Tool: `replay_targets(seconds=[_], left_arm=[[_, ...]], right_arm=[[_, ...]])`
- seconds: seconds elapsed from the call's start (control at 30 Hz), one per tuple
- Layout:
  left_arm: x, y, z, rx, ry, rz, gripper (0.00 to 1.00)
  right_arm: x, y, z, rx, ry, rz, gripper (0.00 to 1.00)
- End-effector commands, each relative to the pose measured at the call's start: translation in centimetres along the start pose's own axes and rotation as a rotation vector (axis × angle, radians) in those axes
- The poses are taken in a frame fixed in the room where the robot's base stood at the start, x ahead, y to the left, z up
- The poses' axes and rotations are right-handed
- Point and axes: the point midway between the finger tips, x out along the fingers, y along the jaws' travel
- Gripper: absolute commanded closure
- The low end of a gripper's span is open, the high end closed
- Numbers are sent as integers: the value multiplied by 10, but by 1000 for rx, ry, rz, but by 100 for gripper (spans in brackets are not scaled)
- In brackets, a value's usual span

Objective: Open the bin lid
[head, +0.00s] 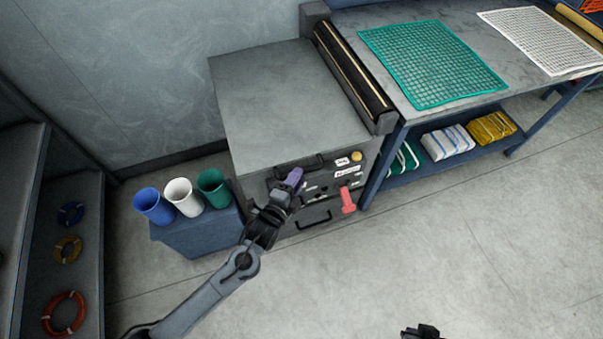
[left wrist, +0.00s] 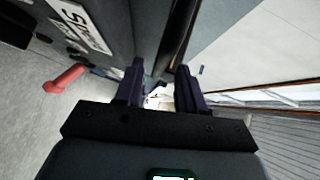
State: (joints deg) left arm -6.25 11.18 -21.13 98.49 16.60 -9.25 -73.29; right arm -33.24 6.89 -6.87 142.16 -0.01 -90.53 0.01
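A grey cabinet-like bin (head: 285,95) stands against the wall. Its flat top looks like the lid and appears closed. A dark handle (head: 312,163) sits at the upper front edge. My left gripper (head: 295,177) is at the front face, just below and beside this handle, and covers part of it. In the left wrist view my left gripper (left wrist: 160,88) has its purple fingers apart, with a dark bar (left wrist: 172,50) running between or just beyond them; I cannot tell if they touch it. Part of what seems my right gripper (head: 425,332) shows at the bottom edge.
A red lever (head: 347,199) juts from the front panel, close right of my left gripper; it also shows in the left wrist view (left wrist: 64,78). A lower handle (head: 313,221) is below. Blue, white and green cups stand on a blue box (head: 195,238) at left. A workbench (head: 400,14) adjoins at right.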

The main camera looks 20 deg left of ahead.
Motion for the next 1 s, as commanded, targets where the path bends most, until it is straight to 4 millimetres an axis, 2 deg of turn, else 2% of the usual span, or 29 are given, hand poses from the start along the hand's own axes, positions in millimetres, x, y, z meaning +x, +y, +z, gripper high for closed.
replay_targets(seconds=[0.1,0.3,0.67,0.77,0.93,1.0], left_arm=[[17,1,0,-1,0,-2,61],[33,0,0,0,0,-1,61],[36,0,0,0,0,0,61],[36,0,0,0,0,0,73],[36,0,0,0,0,0,99],[36,0,0,0,0,0,100]], right_arm=[[7,0,2,0,0,0,100],[10,0,3,0,0,0,100],[11,0,3,0,-1,0,100],[11,0,4,0,-1,0,100],[11,0,4,0,-1,0,100],[11,-1,4,0,-1,0,100]])
